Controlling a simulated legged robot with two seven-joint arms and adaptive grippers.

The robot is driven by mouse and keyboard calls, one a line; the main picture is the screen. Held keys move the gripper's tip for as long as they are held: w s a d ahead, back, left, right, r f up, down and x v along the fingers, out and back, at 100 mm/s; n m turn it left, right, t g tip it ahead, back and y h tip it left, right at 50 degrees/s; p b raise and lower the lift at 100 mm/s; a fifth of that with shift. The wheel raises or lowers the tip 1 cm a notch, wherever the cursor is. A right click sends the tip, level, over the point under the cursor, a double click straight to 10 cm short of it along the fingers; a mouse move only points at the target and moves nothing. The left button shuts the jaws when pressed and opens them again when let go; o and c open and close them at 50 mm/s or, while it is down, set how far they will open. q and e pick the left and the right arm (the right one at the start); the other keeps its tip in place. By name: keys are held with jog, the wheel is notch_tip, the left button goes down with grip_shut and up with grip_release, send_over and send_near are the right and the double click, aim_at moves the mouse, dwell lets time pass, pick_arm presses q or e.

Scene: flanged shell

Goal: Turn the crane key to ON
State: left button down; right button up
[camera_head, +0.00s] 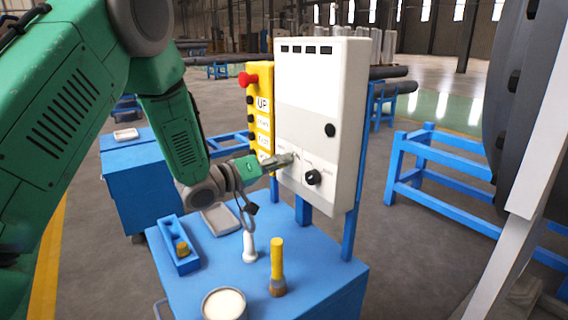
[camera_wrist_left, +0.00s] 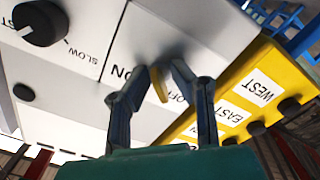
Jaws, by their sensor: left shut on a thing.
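The white control box (camera_head: 318,105) stands upright on a post behind the blue cart. My left gripper (camera_head: 291,158) reaches its lower front face from the left. In the left wrist view, my left gripper's fingertips (camera_wrist_left: 168,72) are close around a small yellowish key (camera_wrist_left: 158,86) at the panel. The ON label (camera_wrist_left: 121,72) is beside the left finger, and the OFF label, partly covered, is by the right finger. The fingers hide part of the key, so its exact angle is hard to tell. My right gripper is not in view.
A black speed knob (camera_head: 313,177) is close to the right of the gripper. A yellow button pendant (camera_head: 262,118) with a red stop button stands left of the box. The blue cart (camera_head: 325,285) below carries a yellow-handled tool (camera_head: 277,262), a white-topped can and a blue tray.

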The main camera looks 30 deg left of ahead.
pick_arm(q)
jog(key=shift+a+r, duration=0.2)
dwell(0.5)
jog(key=c, duration=1.7)
grip_release()
jog(key=shift+s+a+f, duration=0.2)
jog(key=shift+s+a, duration=0.2)
jog(key=v, duration=1.1)
jog(key=shift+s, duration=0.2)
jog(key=shift+d, duration=0.1)
